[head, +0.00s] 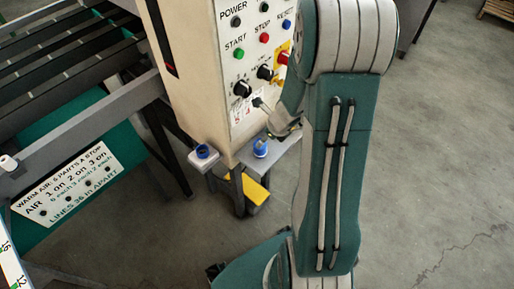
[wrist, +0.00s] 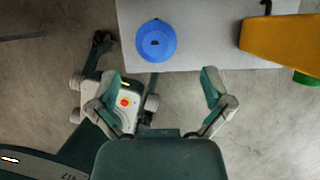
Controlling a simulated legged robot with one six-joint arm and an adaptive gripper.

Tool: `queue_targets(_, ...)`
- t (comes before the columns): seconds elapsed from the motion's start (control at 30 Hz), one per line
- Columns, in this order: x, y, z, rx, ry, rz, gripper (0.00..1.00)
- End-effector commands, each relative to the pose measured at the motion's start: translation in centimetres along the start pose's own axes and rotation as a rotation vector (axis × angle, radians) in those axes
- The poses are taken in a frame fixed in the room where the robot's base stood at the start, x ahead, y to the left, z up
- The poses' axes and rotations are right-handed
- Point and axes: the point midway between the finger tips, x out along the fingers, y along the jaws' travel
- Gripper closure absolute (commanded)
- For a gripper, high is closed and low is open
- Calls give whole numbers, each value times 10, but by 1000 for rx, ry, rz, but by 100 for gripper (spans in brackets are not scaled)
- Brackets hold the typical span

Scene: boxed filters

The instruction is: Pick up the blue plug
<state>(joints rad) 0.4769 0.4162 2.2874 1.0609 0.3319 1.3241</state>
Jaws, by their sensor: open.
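A round blue plug (wrist: 156,40) with a small dark hole on top sits on a pale grey shelf (wrist: 200,48), close to its near edge in the wrist view. My gripper (wrist: 158,98) is open and empty. Its two fingers are spread wide, below the plug in the wrist view and apart from it. In the head view my arm hides part of the gripper.
Another blue round piece (head: 202,151) sits on a pale block left of the shelf. A control box (head: 205,85) with buttons and knobs rises behind. A yellow object (wrist: 280,38) lies at the shelf's right in the wrist view. Open floor (head: 440,170) is at right.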

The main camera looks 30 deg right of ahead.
Motion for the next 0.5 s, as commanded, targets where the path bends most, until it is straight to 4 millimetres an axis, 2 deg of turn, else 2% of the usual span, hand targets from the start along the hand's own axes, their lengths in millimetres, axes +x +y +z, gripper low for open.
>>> queue_targets(0.1,14,2,1,-2,1,1,0)
queue_targets(0.37,28,5,2,-4,1,-4,0)
queue_targets(0.5,41,7,-1,-4,3,-3,0)
